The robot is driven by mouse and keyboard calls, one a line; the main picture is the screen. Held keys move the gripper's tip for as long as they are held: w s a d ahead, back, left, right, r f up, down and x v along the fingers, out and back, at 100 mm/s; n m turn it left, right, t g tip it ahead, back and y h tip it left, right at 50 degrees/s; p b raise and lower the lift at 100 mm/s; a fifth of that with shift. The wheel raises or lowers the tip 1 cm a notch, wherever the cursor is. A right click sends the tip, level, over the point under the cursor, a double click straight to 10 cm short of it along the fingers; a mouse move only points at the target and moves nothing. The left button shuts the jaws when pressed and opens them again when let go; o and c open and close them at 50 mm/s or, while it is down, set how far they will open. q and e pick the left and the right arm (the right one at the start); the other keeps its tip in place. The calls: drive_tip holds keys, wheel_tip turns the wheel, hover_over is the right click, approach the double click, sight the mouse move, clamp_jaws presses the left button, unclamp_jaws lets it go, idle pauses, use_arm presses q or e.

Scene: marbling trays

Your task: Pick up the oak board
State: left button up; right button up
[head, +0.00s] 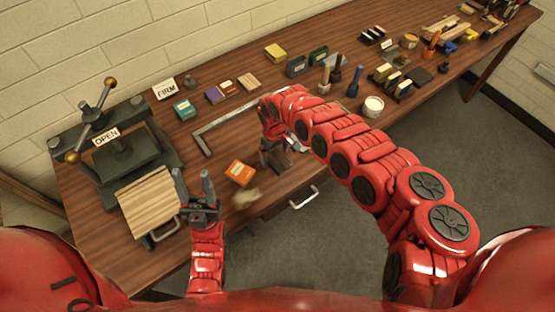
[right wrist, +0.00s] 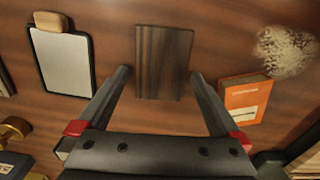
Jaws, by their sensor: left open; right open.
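A dark brown, streaked wooden board (right wrist: 163,62) lies flat on the table in the right wrist view. It also shows in the head view (head: 280,162), partly hidden by my right gripper (head: 277,145). A pale, striped wooden board (head: 150,205) rests at the front of the press; I cannot tell for sure which one is oak. My right gripper (right wrist: 160,73) is open and empty, its fingers either side of the dark board, apparently above it. My left gripper (head: 193,182) is open and empty, just right of the pale board.
An orange box-like item (right wrist: 247,98) and a fuzzy tan clump (right wrist: 284,50) lie right of the dark board in the wrist view. A white-faced plate (right wrist: 63,65) lies left. The black press (head: 120,150) marked OPEN stands at left. A grey angle frame (head: 225,122) lies behind.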

drive_tip(key=shift+c, duration=0.3)
drive_tip(key=c, duration=1.2)
drive_tip(key=shift+r, duration=0.2)
